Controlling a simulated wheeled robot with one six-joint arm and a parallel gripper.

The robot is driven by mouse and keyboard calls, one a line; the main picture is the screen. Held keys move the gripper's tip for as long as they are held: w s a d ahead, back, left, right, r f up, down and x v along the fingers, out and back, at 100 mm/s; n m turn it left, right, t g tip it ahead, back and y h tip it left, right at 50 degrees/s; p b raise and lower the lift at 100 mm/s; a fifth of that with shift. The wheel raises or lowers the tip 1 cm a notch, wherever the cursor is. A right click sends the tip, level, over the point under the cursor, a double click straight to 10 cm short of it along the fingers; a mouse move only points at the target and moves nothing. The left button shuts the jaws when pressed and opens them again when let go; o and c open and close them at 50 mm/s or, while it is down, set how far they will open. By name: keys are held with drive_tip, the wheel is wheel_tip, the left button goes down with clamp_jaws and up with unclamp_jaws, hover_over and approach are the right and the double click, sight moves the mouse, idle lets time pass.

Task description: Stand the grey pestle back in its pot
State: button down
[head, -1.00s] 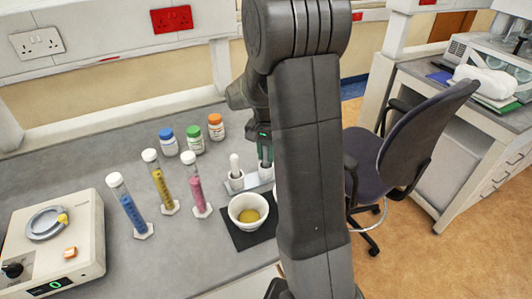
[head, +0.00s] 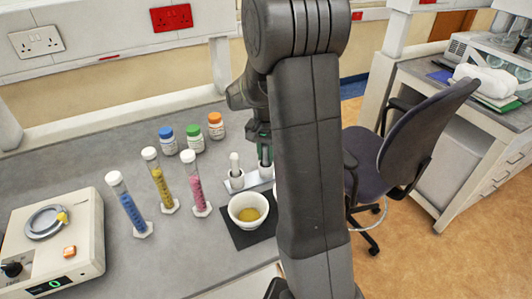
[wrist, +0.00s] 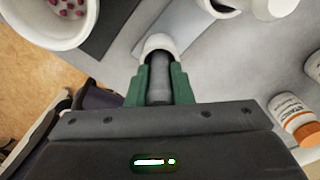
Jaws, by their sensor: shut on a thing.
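My gripper (wrist: 158,88) is shut on the grey pestle (wrist: 158,70), which shows between its green fingers in the wrist view. The pestle's far end meets a white pot (wrist: 157,42). I cannot tell whether that end is inside the pot or just over it. In the head view my gripper (head: 264,148) is partly behind my arm, above the right part of the pale pot stand (head: 257,183). A second pot (head: 236,182) to the left holds a white pestle (head: 234,163).
A white bowl of yellow powder (head: 248,208) stands on a dark mat (head: 240,240) in front. A bowl with red pellets (wrist: 62,38) shows in the wrist view. Several measuring cylinders (head: 159,182) and capped bottles (head: 216,128) stand left and behind. A balance (head: 75,240) is far left.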

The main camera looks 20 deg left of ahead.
drive_tip(key=c, duration=1.2)
unclamp_jaws()
drive_tip(key=shift+r, duration=0.1)
wheel_tip(320, 180, up, 14)
drive_tip(key=b, duration=0.1)
drive_tip(key=shift+f, duration=0.2)
wheel_tip(320, 180, down, 14)
drive_tip(key=shift+r+p, duration=0.1)
drive_tip(key=shift+p, duration=0.4)
drive_tip(key=shift+r, duration=0.15)
